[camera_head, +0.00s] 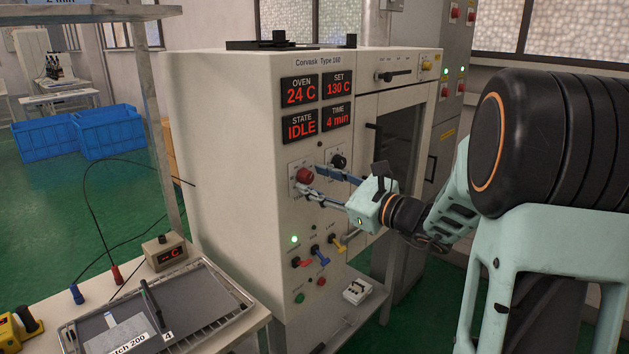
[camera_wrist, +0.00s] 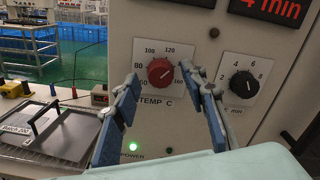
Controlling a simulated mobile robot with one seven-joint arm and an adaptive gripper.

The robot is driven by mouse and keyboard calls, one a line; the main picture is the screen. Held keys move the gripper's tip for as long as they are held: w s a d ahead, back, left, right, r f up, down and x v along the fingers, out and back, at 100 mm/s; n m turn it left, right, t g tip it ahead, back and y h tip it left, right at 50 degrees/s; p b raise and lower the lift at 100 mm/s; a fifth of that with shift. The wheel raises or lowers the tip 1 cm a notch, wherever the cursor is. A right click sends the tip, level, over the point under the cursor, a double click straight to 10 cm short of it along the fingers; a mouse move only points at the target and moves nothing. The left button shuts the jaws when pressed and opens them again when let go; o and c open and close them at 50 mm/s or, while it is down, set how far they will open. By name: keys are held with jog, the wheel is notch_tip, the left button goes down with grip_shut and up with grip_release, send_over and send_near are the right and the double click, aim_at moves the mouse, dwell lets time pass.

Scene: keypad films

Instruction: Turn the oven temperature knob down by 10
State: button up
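The red oven temperature knob (camera_wrist: 161,72) sits on a dial plate marked TEMP C on the oven's front panel; it also shows in the head view (camera_head: 304,175). The SET display (camera_head: 339,86) reads 130 C. My gripper (camera_wrist: 159,76) is open, with one blue-grey finger to the left and one to the right of the red knob. Gaps show between the fingertips and the knob, and I see no clear contact. The head view shows the fingers reaching to the panel from the right. The knob's pointer is too small to read.
A black timer knob (camera_wrist: 244,84) sits close to the right finger. The oven display (camera_head: 300,91) reads 24 C, the state display (camera_head: 300,124) IDLE. Coloured toggles (camera_head: 318,252) and a green lamp (camera_head: 294,239) lie below. A table (camera_head: 245,325) with a tray stands left.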

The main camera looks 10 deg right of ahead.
jog(key=v, duration=1.1)
